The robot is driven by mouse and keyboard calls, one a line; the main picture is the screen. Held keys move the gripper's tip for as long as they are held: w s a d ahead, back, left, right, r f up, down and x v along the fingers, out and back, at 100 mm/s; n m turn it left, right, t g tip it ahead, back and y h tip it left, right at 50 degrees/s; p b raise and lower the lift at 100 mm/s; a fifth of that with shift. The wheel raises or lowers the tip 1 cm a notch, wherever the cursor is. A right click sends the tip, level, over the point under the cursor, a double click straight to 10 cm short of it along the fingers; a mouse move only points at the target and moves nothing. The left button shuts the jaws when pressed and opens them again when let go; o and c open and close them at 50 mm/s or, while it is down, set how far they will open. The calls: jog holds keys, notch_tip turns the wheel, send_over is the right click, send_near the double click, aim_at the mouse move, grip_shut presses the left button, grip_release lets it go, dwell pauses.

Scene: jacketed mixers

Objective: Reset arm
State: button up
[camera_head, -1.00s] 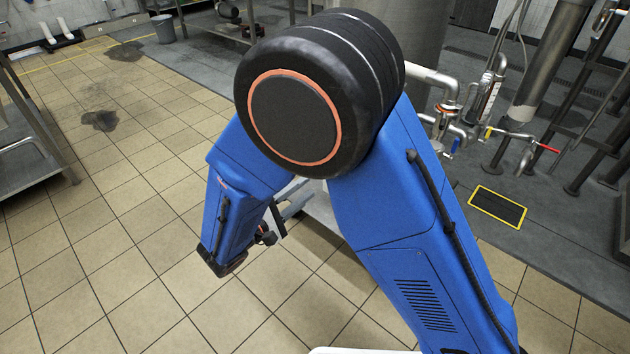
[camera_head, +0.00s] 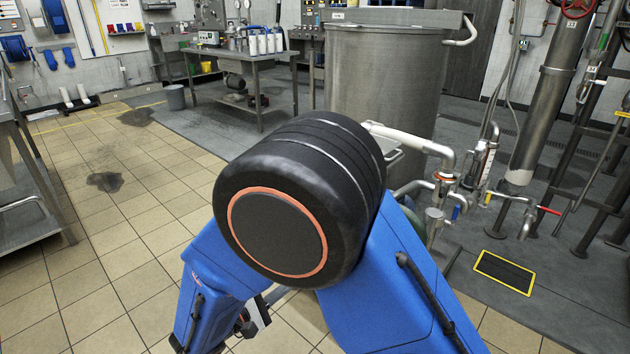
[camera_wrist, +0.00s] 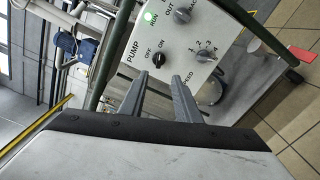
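My gripper (camera_wrist: 161,92) shows in the wrist view as two grey fingers with a clear gap between them and nothing held. Beyond the fingertips is a pale control panel (camera_wrist: 212,35) marked PUMP, with a black OFF/ON knob (camera_wrist: 155,61), a speed knob (camera_wrist: 205,54), another knob above and a lit green RUN light (camera_wrist: 150,18). The fingers overlap the panel's lower part in the picture; I cannot tell how far off they are. In the head view my blue arm is bent at its black joint, and the gripper's fingers are hidden behind it.
A large steel vessel (camera_head: 385,85) with pipes and valves (camera_head: 445,180) stands beyond my arm. A steel table (camera_head: 245,55) with bottles stands at the back, a bucket (camera_head: 176,97) beside it. A metal rack (camera_head: 25,190) is at the left.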

jog(key=d+r+m+g, duration=0.3)
jog(key=d+g, duration=0.3)
jog(key=d, duration=0.7)
jog(key=d+r+m+g, duration=0.3)
jog(key=d+r+g, duration=0.15)
jog(key=d, duration=0.85)
jog(key=s+d+r+m+y, duration=0.2)
jog(key=s+d+m+y, duration=0.2)
jog(key=s+d, duration=0.3)
jog(key=s+d+r+m+t+y, duration=0.1)
jog(key=s+d+r+m+y, duration=0.1)
jog(key=s+d+m+y, duration=0.2)
jog(key=shift+s+d+r+y, duration=0.3)
jog(key=shift+s+d+y, duration=1.15)
jog(key=shift+s, duration=0.95)
